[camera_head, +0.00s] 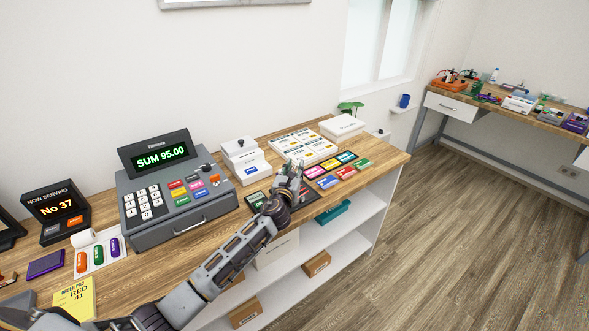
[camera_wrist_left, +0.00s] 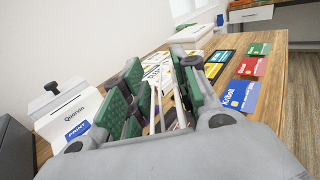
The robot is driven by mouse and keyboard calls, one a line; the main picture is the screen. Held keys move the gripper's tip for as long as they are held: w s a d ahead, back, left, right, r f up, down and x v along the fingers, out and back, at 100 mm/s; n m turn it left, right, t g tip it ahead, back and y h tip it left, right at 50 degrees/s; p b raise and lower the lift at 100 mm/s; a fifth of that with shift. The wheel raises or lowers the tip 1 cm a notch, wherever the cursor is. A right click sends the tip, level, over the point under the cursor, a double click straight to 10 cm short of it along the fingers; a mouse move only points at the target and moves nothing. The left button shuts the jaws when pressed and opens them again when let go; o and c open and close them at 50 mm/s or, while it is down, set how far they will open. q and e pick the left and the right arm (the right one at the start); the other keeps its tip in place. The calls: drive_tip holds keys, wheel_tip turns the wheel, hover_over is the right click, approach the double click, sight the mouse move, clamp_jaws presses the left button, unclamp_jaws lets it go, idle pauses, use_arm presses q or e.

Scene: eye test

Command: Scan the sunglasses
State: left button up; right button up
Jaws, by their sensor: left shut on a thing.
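I cannot make out the sunglasses in either view. My left gripper (camera_head: 291,174) reaches over the counter, right of the white printer and beside the rows of coloured cards. In the left wrist view its green-padded fingers (camera_wrist_left: 160,95) are close together, shut on a thin thing that I cannot identify, mostly hidden between the pads. The grey cash register (camera_head: 170,200) stands to the left, its display (camera_head: 161,156) reading "SUM 95.00". No scanner can be made out for certain. My right gripper is not in view.
The white printer (camera_head: 244,162) also shows in the left wrist view (camera_wrist_left: 72,122). Coloured cards (camera_head: 328,182) lie near the counter's right end, a white box (camera_head: 341,128) behind them. A "No 37" display (camera_head: 56,210) and order pad (camera_head: 74,299) are left. Open shelves lie below.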

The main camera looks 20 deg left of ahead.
use_arm(q)
drive_tip(key=shift+s+d+r+p, duration=0.15)
drive_tip(key=shift+s+d+p, duration=0.1)
drive_tip(key=shift+s+p, duration=0.4)
drive_tip(key=shift+s+d+r+p, duration=0.2)
drive_tip(key=shift+s+p, duration=0.05)
drive_tip(key=shift+s, duration=0.55)
drive_tip(key=shift+s+d+r+p, duration=0.2)
drive_tip(key=shift+s+p, duration=0.05)
drive_tip(key=shift+s, duration=0.5)
drive_tip(key=s+d+r+p, duration=0.2)
drive_tip(key=s+d+p, duration=0.1)
drive_tip(key=s, duration=0.7)
drive_tip(key=shift+p, duration=0.3)
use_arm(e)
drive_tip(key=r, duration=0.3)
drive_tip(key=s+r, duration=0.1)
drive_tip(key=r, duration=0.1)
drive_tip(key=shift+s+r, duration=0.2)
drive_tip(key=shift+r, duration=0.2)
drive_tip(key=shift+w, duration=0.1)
